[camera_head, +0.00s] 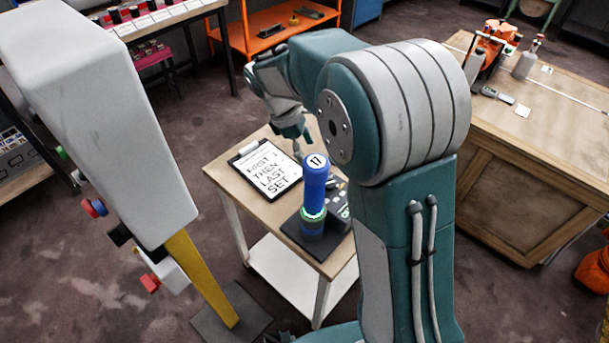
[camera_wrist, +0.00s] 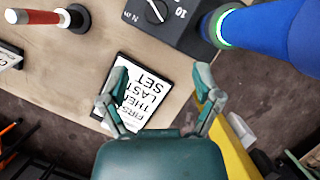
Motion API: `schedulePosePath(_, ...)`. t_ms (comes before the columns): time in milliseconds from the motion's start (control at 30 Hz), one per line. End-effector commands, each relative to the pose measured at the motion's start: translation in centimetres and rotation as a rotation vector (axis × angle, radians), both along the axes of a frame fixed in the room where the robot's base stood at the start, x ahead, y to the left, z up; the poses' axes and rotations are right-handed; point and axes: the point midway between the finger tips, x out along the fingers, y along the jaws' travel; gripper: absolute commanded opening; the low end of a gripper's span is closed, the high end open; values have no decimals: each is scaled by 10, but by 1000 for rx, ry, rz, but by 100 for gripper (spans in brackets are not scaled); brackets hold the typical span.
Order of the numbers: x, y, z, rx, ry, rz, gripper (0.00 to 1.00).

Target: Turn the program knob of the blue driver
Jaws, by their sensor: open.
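The blue driver (camera_head: 314,190) stands upright on a dark base at the front right of the small table, with a white disc marked 17 on top. In the wrist view its blue body (camera_wrist: 262,28) fills the top right, with a glowing green ring. A dark control box (camera_wrist: 185,38) beside it bears a round knob (camera_wrist: 157,10) with a white pointer and the marks 10 and N·m. In the head view the box (camera_head: 340,205) is partly hidden by the driver and my arm. My gripper (camera_wrist: 163,76) is open and empty, above the table and apart from the knob.
A clipboard (camera_head: 264,172) reading FIRST 1 THEN LAST SET lies on the small table (camera_head: 232,195). A red and white cylinder (camera_wrist: 40,17) shows at the wrist view's top left. A yellow post (camera_head: 205,285) with a grey cabinet stands left. A wooden bench (camera_head: 560,130) is at right.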

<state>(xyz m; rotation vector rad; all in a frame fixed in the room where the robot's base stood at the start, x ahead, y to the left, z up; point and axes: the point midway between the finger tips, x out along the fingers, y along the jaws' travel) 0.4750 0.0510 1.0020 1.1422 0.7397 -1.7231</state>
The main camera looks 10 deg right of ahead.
Motion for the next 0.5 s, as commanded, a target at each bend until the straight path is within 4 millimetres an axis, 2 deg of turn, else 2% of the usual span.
schedulePosePath(167, -3, -12, -14, 4, 4, -3, 82)
schedulePosePath(500, -13, -20, -72, -11, 5, -1, 82)
